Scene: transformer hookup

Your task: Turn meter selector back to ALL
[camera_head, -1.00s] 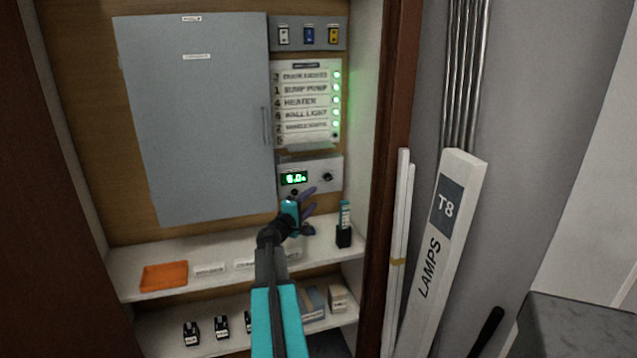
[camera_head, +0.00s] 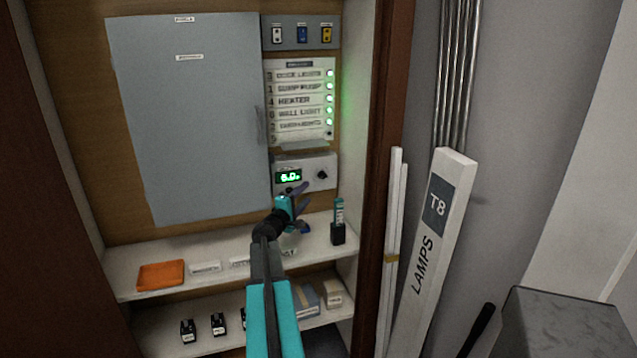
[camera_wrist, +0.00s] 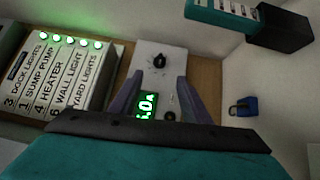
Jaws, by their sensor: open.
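The meter panel (camera_head: 306,172) is a pale plate on the cabinet's back wall with a lit green display (camera_head: 288,176) and a black selector knob (camera_head: 322,174) to its right. In the wrist view the selector knob (camera_wrist: 160,61) sits ahead of and between my fingertips, apart from them. The display (camera_wrist: 146,104) shows between the fingers, partly covered by one. My gripper (camera_head: 298,190) is open and empty, just below and in front of the panel; its fingers also show in the wrist view (camera_wrist: 158,82). The selector's pointing direction is too small to read.
A label board (camera_head: 300,103) with green lights is above the panel, and a grey door (camera_head: 185,120) is at left. A black holder (camera_head: 338,233) with a teal item stands on the shelf at right. A blue padlock (camera_wrist: 243,106) shows in the wrist view. An orange tray (camera_head: 161,275) lies at left.

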